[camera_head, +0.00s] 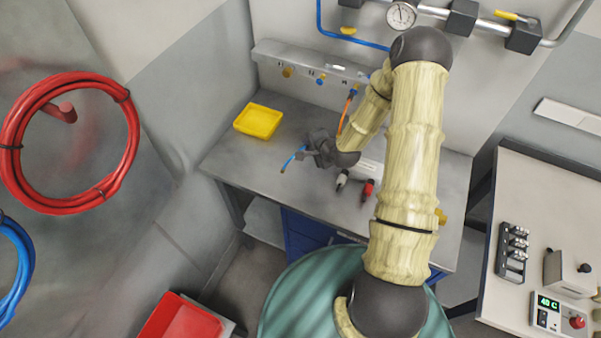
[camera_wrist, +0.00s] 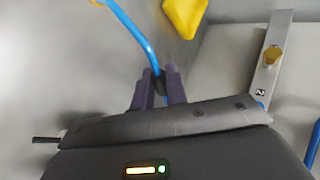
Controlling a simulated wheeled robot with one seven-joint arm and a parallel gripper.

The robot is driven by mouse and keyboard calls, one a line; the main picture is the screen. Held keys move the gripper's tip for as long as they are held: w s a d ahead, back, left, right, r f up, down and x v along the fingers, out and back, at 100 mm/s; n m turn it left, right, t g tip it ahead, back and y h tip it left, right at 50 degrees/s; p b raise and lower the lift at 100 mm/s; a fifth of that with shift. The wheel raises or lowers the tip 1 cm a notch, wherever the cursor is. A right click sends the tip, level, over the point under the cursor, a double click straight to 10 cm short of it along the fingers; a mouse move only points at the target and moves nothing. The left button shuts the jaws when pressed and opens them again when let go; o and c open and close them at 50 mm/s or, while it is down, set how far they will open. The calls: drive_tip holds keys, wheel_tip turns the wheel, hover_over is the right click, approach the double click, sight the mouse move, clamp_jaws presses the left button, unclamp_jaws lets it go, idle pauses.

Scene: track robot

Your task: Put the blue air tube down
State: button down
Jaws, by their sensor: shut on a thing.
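The blue air tube (camera_wrist: 128,28) runs between the two fingers of my gripper (camera_wrist: 160,88) in the wrist view, and the fingers are shut on it. One end of the tube sticks out beyond the fingers toward the top left of that view. In the head view a short blue piece of the tube (camera_head: 292,160) shows left of my gripper (camera_head: 308,155), over the grey workbench (camera_head: 245,172). I cannot tell whether the tube touches the bench top.
A yellow tray (camera_head: 258,121) sits on the bench to the left. A wall manifold (camera_head: 310,68) with fittings runs behind, with an orange hose (camera_head: 347,112) below it. Small tools (camera_head: 367,190) lie right of my gripper. The bench's left front is clear.

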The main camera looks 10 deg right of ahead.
wheel_tip(320, 180, down, 4)
drive_tip(key=shift+s+a+r+b, duration=0.1)
drive_tip(key=shift+b, duration=1.15)
drive_tip(key=c, duration=1.6)
unclamp_jaws()
drive_tip(key=shift+o, duration=0.2)
drive_tip(key=p+v, duration=0.3)
drive_tip(key=v, duration=0.5)
